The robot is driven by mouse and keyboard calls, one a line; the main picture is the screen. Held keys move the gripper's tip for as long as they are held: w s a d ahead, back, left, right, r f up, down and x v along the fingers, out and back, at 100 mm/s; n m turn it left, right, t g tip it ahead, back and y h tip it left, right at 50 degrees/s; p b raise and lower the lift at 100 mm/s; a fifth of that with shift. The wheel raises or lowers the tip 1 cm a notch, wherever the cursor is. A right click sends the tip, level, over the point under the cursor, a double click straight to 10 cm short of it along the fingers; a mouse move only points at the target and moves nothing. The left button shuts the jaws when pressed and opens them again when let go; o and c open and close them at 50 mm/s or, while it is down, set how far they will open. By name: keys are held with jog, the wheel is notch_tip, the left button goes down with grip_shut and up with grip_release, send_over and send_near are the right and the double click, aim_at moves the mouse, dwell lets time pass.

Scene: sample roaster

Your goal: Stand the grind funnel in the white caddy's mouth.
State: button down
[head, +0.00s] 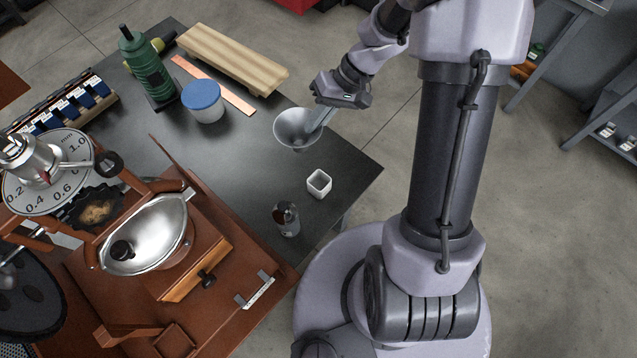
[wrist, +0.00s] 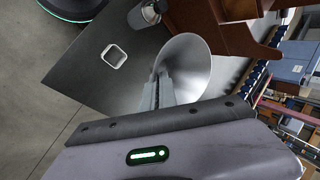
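The grind funnel (head: 293,128) is a silver metal cone with its wide mouth up. My gripper (head: 322,116) is at the funnel's right side and looks shut on its rim. In the wrist view the fingers (wrist: 158,92) reach to the wall of the funnel (wrist: 188,65). The funnel appears held above the dark table; its lower end is mostly hidden. The white caddy (head: 319,184) is a small square cup standing upright on the table, below and right of the funnel in the head view. Its open mouth (wrist: 113,57) shows in the wrist view, left of the funnel.
A metal canister (head: 287,220) stands near the caddy. The blue-lidded tub (head: 203,101), green grinder (head: 147,68) and wooden stand (head: 232,59) are farther back. The brown roaster (head: 190,260) fills the lower left. The table's right corner (head: 365,172) is bare.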

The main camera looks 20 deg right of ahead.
jog(key=s+d+f, duration=0.2)
jog(key=d+f, duration=0.2)
jog(key=f, duration=0.7)
jog(key=shift+d+f+p, duration=0.15)
jog(key=shift+p, duration=0.25)
jog(key=shift+p, duration=0.3)
notch_tip(320, 180, down, 6)
jog(key=shift+r, duration=0.1)
jog(key=shift+r+p, duration=0.1)
jog(key=shift+p, duration=1.55)
jog(key=shift+f, duration=0.35)
